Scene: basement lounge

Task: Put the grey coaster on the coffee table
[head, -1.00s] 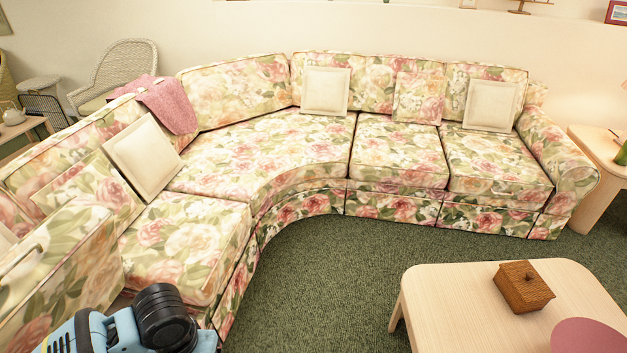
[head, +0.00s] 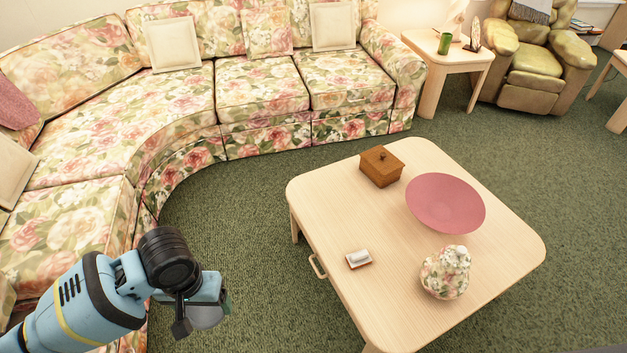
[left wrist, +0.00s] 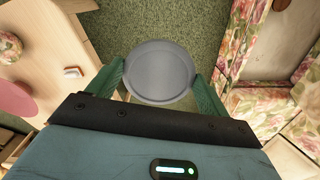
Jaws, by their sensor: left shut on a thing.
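The grey coaster (left wrist: 159,71) is a round disc held between the two green fingers of my left gripper (left wrist: 160,82) in the left wrist view. In the head view my left gripper (head: 203,308) is at the lower left, shut on the coaster, which shows partly as a grey disc (head: 208,317) below it. The gripper is over the carpet, left of the coffee table (head: 335,217) and apart from it. The coffee table is pale wood with rounded corners. My right gripper is not in view.
The table's left front area is bare. A floral sofa (head: 260,95) curves behind and left.

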